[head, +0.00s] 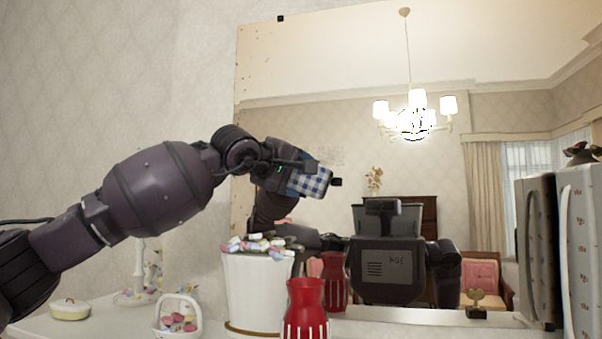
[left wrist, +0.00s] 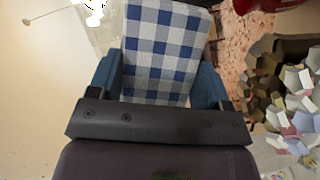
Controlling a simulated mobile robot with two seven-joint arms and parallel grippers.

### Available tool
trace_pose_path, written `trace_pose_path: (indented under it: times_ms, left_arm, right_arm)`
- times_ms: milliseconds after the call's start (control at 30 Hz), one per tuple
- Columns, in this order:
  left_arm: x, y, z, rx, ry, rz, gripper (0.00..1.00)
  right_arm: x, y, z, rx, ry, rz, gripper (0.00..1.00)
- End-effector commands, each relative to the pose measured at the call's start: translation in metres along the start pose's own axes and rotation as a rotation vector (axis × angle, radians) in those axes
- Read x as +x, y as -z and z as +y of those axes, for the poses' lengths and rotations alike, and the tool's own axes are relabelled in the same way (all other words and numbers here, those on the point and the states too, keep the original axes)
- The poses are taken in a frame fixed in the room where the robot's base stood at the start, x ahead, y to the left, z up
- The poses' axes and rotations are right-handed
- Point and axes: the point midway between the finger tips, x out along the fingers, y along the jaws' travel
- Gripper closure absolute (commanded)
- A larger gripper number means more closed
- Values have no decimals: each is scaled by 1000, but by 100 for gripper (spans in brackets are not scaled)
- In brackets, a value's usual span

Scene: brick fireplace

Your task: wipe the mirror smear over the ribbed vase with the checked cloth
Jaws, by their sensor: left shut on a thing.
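The blue-and-white checked cloth (head: 311,182) is held in my left gripper (head: 318,180), in front of the mirror (head: 310,60). In the left wrist view the cloth (left wrist: 165,50) hangs between the two blue fingers of the gripper (left wrist: 157,78), which is shut on it. A faint greyish smear (head: 330,155) shows on the mirror just above the cloth. Whether the cloth touches the glass I cannot tell. The red ribbed vase (head: 306,312) stands on the mantel below, with its reflection behind it. My right gripper is not in view, apart from arm parts in the reflection.
A white pot (head: 257,290) of pastel pieces stands below my left forearm. A small white basket (head: 177,318), a lidded dish (head: 69,310) and a pale stand (head: 139,270) are at left. Tall upright items (head: 578,250) and a small trophy-like ornament (head: 476,304) are at right.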

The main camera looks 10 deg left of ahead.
Motion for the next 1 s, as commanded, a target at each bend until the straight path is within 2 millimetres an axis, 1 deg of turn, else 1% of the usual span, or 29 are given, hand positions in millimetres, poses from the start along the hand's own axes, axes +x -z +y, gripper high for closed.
trace_pose_path:
  times_ms: [100, 400, 533, 667, 833, 1000]
  left_arm:
    - [-4, 9, -3, 0, 1, 4, 47]
    - [-11, 27, -11, 0, 0, 3, 47]
    - [-12, 30, -13, 0, 0, 2, 47]
    - [-13, 31, -8, 0, -1, 2, 47]
    - [-16, 35, 3, 1, -2, 2, 47]
    - [-16, 36, 6, 1, -1, 1, 47]
  right_arm:
    - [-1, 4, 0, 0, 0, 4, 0]
    - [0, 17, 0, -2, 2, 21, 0]
    - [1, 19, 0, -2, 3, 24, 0]
    - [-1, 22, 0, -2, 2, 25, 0]
    - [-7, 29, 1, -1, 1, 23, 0]
    - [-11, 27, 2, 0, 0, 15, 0]
